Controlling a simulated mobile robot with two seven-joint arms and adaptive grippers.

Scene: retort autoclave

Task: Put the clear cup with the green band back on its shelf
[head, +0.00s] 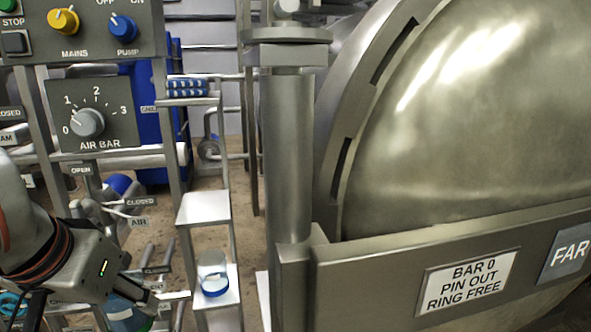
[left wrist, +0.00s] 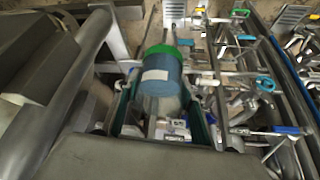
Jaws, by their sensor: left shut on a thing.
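My left gripper (head: 150,300) is at the lower left of the head view, shut on the clear cup with the green band (left wrist: 163,75). In the left wrist view the cup sits between the two fingers, with its green band at the far end, bluish contents and a pale label. In the head view the cup (head: 122,312) is partly hidden by the gripper and cut by the lower edge. To its right stands a narrow white shelf unit. Its upper shelf (head: 203,208) is empty. Its lower shelf (head: 228,298) holds a clear cup with a blue band (head: 213,275). My right gripper is not in view.
A metal post (head: 287,160) and the large autoclave door (head: 465,120) stand right of the shelves. A control panel with an air knob (head: 88,122) is above the gripper. Valve levers and labelled pipes (head: 140,202) crowd the space around the arm.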

